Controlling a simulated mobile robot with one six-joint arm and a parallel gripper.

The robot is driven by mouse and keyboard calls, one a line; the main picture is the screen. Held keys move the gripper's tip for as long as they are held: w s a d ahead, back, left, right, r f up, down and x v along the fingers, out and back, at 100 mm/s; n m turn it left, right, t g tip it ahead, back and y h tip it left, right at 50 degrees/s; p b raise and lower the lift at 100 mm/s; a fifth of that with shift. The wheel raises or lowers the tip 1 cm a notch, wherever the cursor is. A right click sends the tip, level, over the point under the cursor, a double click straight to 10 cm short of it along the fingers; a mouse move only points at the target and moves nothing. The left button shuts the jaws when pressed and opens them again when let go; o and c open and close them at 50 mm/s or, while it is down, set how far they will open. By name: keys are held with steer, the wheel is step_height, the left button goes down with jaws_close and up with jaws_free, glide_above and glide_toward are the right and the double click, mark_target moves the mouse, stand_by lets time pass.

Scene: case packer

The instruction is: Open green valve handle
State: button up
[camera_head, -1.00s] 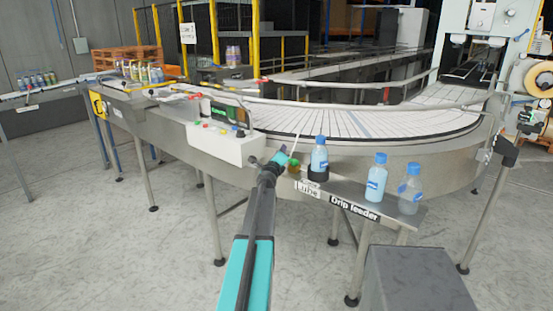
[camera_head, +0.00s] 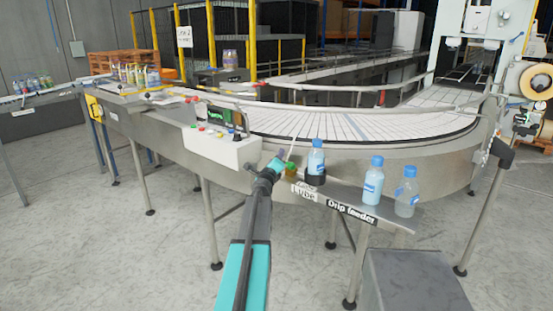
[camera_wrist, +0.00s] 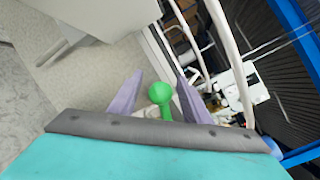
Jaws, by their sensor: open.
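The green valve handle (camera_wrist: 160,95) shows in the wrist view as a round green knob on a short stem. It lies between the two purple fingers of my gripper (camera_wrist: 155,92), which are apart, with a gap on each side of it. In the head view my gripper (camera_head: 277,162) is at the conveyor's front edge, beside a small green and amber part (camera_head: 291,169) left of the bottle in the black holder. The arm hides part of that spot, and the valve is too small there to make out its handle.
A blue-capped bottle (camera_head: 316,157) stands in a black holder. Two more bottles, one (camera_head: 373,181) and another (camera_head: 407,190), stand on the drip feeder shelf (camera_head: 385,222). A control box (camera_head: 222,147) with buttons is to the left. A curved conveyor (camera_head: 350,125) runs behind.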

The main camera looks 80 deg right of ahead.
steer(key=w+a, duration=0.1)
steer(key=a, duration=1)
steer(key=shift+a, duration=0.25)
stand_by(0.3)
